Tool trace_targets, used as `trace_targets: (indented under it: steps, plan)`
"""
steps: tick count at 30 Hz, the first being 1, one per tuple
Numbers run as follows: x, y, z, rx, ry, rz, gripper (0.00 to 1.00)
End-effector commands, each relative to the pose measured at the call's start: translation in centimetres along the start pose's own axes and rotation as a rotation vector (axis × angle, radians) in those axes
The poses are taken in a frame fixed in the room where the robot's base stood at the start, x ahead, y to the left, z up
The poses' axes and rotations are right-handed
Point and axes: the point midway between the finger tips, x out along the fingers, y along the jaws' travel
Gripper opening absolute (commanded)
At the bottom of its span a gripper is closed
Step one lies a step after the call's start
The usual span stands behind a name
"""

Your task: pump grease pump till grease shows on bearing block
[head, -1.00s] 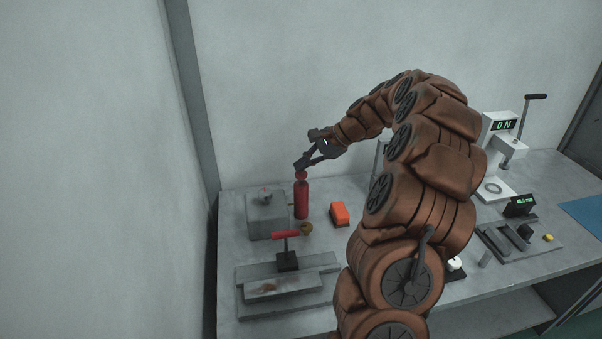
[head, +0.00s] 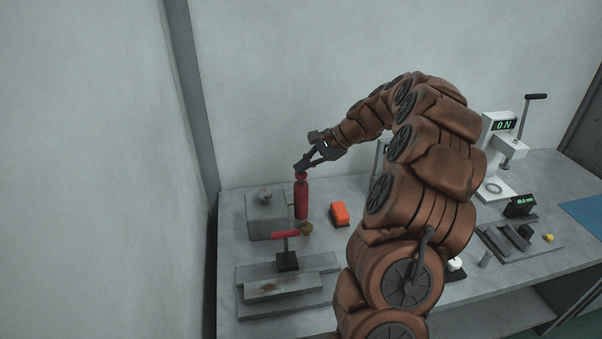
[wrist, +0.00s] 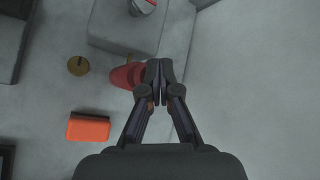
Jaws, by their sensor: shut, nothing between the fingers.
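The red grease pump (head: 302,204) stands upright on the bench beside the grey bearing block (head: 268,228). In the wrist view the pump (wrist: 124,77) shows just left of my fingertips. My gripper (head: 300,169) is shut and empty, its tips at the pump's red top, seemingly touching it. In the wrist view the closed fingertips (wrist: 160,74) partly cover the pump. The bearing block (wrist: 120,35) has a small round gauge-like piece with a red mark on top. I cannot make out any grease on it.
An orange block (head: 340,214) lies right of the pump, and a small brass round piece (head: 306,228) lies in front. A grey fixture with a red handle (head: 286,234) stands nearer. A white press (head: 497,160) reading ON stands at right.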

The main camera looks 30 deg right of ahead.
Motion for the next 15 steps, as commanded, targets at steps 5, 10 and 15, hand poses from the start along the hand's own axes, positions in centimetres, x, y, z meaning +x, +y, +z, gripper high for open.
trace_targets:
  steps: [5, 10, 15]
  plan:
    - [0.16, 0.11, -0.1, 0.0, 0.0, 0.0, 0.0]
    - [0.28, 0.2, -0.19, 0.0, 0.0, 0.001, 0.0]
    - [0.39, 0.29, -0.28, 0.0, 0.0, 0.001, 0.0]
